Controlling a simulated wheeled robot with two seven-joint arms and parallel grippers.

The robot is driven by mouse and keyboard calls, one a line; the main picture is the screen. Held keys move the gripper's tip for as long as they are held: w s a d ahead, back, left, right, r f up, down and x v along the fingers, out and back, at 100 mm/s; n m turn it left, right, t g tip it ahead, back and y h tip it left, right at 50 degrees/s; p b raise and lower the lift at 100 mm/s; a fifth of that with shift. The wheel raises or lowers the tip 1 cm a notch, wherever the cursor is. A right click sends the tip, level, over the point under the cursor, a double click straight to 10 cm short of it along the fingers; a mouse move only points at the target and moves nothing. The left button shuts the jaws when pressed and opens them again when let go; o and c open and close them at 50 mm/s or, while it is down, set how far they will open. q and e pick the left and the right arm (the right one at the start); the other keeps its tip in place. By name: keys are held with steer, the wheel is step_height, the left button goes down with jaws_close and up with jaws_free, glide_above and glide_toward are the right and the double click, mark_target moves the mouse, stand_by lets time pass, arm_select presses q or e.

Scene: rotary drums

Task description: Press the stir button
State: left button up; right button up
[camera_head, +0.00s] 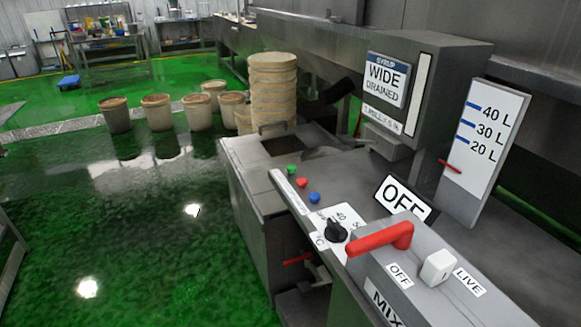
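Three small round buttons sit in a row on the front edge of the grey machine (262,190): a green button (292,169), a red button (302,182) and a blue button (314,198). No readable label shows which one is the stir button. Nearer me is a black knob (336,230) on a white dial plate. A box marked "MIX" carries a red lever (380,240) and a white switch (438,267) between "OFF" and "LIVE" labels. Neither of my grippers shows in the head view.
A display box (430,90) reading "WIDE DRAINED" stands behind the buttons. A level board (482,150) with litre marks and an "OFF" sign (403,197) stand to the right. Several buckets (158,112) stand on the green floor at the back. Open floor lies to the left.

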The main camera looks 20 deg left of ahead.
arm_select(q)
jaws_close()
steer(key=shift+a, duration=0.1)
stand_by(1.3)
